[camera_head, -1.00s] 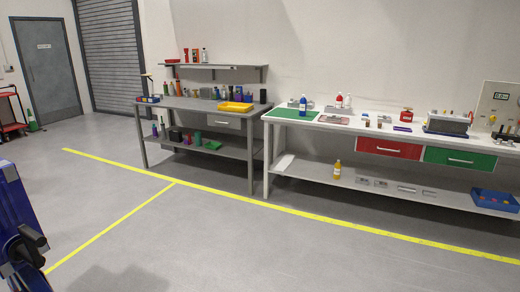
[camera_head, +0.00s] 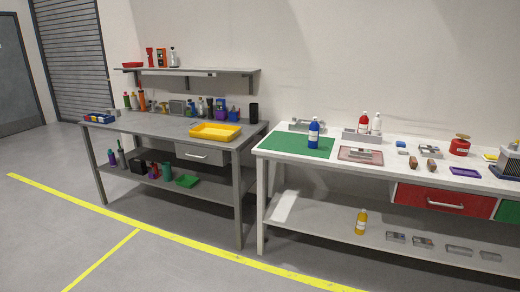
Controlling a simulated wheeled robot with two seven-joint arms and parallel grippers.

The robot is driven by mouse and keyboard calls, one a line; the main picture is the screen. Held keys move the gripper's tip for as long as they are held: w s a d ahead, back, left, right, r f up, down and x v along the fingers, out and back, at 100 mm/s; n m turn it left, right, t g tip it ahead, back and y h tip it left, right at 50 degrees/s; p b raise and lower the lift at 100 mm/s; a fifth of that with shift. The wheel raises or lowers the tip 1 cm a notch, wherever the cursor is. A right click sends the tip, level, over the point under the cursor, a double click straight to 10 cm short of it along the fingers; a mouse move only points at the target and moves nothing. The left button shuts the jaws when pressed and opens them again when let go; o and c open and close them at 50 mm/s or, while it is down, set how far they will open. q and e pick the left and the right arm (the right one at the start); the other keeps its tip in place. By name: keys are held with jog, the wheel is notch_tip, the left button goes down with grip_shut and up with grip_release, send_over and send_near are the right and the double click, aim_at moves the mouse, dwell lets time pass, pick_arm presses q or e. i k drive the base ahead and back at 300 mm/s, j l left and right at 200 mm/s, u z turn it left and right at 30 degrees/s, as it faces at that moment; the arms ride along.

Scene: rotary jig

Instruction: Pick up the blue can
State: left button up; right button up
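I cannot make out a clear blue can. A blue bottle (camera_head: 314,134) with a white label stands upright on the green mat (camera_head: 288,148) at the left end of the white bench. A small blue item (camera_head: 401,144) sits farther right on that bench, too small to identify. On the grey bench, a small blue thing (camera_head: 235,113) stands at the back among several bottles, left of a black cylinder (camera_head: 254,113). Neither of my grippers is in view.
The grey bench (camera_head: 150,125) carries a yellow tray (camera_head: 215,132). The white bench's lower shelf (camera_head: 310,222) holds a yellow bottle (camera_head: 361,221). Red (camera_head: 444,200) and green drawers hang below its top. The floor in front is clear, with yellow lines.

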aim_at(314, 127)
jog(key=i, duration=1.15)
jog(key=i+j+z, duration=0.15)
jog(key=i, duration=0.95)
